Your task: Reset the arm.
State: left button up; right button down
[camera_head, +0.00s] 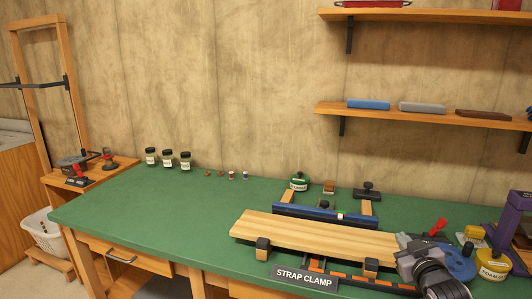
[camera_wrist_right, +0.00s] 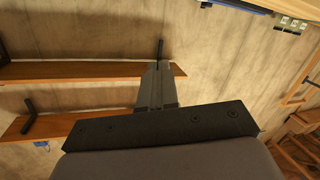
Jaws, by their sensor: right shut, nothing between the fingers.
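My right arm comes in at the bottom right of the head view. Its gripper (camera_head: 402,240) is over the right part of the green bench (camera_head: 140,215), by the right end of a pale wooden board (camera_head: 310,235). In the right wrist view the two fingers (camera_wrist_right: 157,85) lie together, shut and empty, with the wall and shelves behind them. My left gripper is not in view.
The board lies on a clamp rig labelled "STRAP CLAMP" (camera_head: 304,277). A yellow-lidded jar (camera_head: 492,264), a blue round tool (camera_head: 458,262) and a purple box (camera_head: 510,225) crowd the right. Jars (camera_head: 168,160) stand at the back left. The bench's left part is clear. Shelves (camera_head: 430,112) hang above.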

jog(key=s+a+f+g+y, duration=0.15)
jog(key=s+a+f, duration=0.35)
jog(key=s+f, duration=0.5)
jog(key=s+a+f+g, duration=0.2)
jog(key=s+a+f, duration=0.2)
jog(key=s, duration=0.8)
jog(key=s+a+f+g+y, duration=0.1)
jog(key=s+a+f+g, duration=0.1)
jog(key=s+a+f, duration=0.3)
jog(key=s+f, duration=0.3)
jog(key=s, duration=0.4)
jog(key=shift+s+m+g, duration=0.25)
jog(key=shift+m+g, duration=0.05)
jog(key=shift+g, duration=0.05)
